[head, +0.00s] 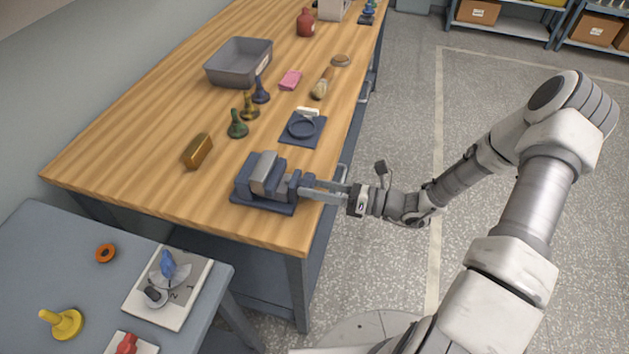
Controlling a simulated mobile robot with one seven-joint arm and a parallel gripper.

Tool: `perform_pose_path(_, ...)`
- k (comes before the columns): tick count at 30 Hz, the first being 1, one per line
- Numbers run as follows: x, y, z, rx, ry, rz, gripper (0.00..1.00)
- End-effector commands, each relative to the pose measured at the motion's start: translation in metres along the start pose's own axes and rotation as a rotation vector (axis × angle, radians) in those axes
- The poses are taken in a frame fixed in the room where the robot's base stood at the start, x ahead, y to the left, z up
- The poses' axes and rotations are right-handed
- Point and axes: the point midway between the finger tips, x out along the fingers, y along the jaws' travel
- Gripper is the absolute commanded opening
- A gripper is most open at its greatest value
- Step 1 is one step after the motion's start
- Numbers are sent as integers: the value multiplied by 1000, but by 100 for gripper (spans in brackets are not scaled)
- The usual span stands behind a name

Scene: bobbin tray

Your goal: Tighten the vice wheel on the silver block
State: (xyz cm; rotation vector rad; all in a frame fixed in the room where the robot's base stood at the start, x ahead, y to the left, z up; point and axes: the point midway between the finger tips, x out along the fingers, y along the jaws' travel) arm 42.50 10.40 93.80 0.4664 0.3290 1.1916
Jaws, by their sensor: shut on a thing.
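A blue-grey vice (246,181) stands on a dark base near the front right corner of the wooden table. A silver block (266,172) sits upright between its jaws. The vice wheel (294,184) is on the vice's right side, partly hidden by my fingers. My gripper (306,189) reaches in from the right, level with the wheel, and is shut on it. From this view I cannot tell how firmly the jaws press the block.
A brass-coloured block (197,151) lies left of the vice. Behind are a dark square plate with a ring (302,128), several bobbin-like pieces (237,125) and a grey tray (239,64). A lower grey table (50,240) stands front left. The floor right of the table is clear.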

Motion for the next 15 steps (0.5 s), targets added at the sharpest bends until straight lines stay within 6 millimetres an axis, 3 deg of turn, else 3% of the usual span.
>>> perform_pose_path(15,0,0,0,44,-1,0,16)
